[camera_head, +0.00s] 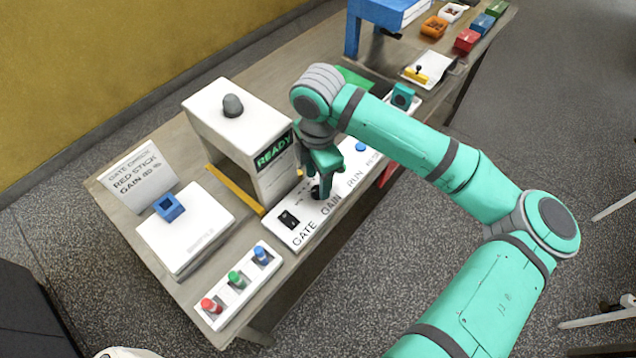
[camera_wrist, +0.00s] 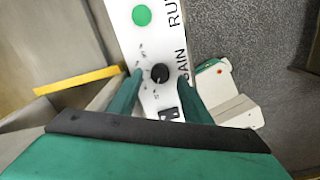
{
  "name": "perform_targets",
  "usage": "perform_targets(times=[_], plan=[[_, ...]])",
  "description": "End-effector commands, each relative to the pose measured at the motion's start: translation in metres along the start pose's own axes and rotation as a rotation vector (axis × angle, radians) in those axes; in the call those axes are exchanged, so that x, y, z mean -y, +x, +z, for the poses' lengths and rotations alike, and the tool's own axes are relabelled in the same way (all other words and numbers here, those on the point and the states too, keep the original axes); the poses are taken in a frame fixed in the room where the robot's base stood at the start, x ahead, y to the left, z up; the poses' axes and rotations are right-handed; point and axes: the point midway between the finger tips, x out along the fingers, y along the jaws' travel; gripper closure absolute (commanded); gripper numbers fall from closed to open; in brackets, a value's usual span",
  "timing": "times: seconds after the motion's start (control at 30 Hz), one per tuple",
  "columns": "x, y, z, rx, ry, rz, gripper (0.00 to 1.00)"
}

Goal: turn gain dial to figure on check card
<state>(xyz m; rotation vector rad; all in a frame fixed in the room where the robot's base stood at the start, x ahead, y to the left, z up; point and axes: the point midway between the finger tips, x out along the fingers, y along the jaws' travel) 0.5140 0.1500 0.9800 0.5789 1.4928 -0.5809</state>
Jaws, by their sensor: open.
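The gain dial is a black knob (camera_wrist: 160,73) on a white control panel (camera_wrist: 125,25), with small marks around it. In the wrist view it sits between the two fingers of my gripper (camera_wrist: 160,82), which are open with room on both sides. In the head view my gripper (camera_head: 322,188) points down at the panel over the word GAIN and hides most of the knob. The check card (camera_head: 139,176) stands at the left of the table and reads GATE CHECK, RED STICK, and GAIN with a figure that looks like 80 %.
A white machine (camera_head: 240,130) with a READY display stands close behind my gripper. A rack of coloured sticks (camera_head: 239,284) and a white plate (camera_head: 185,240) with a blue block (camera_head: 169,207) lie left.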

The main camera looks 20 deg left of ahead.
Motion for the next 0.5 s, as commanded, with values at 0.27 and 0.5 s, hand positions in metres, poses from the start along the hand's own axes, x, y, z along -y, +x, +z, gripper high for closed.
perform_targets(times=[0.27,0.5], plan=[[0.000,0.026,0.000,0.000,0.000,0.001,0.56],[0.000,0.029,0.000,0.000,0.000,0.001,0.56]])
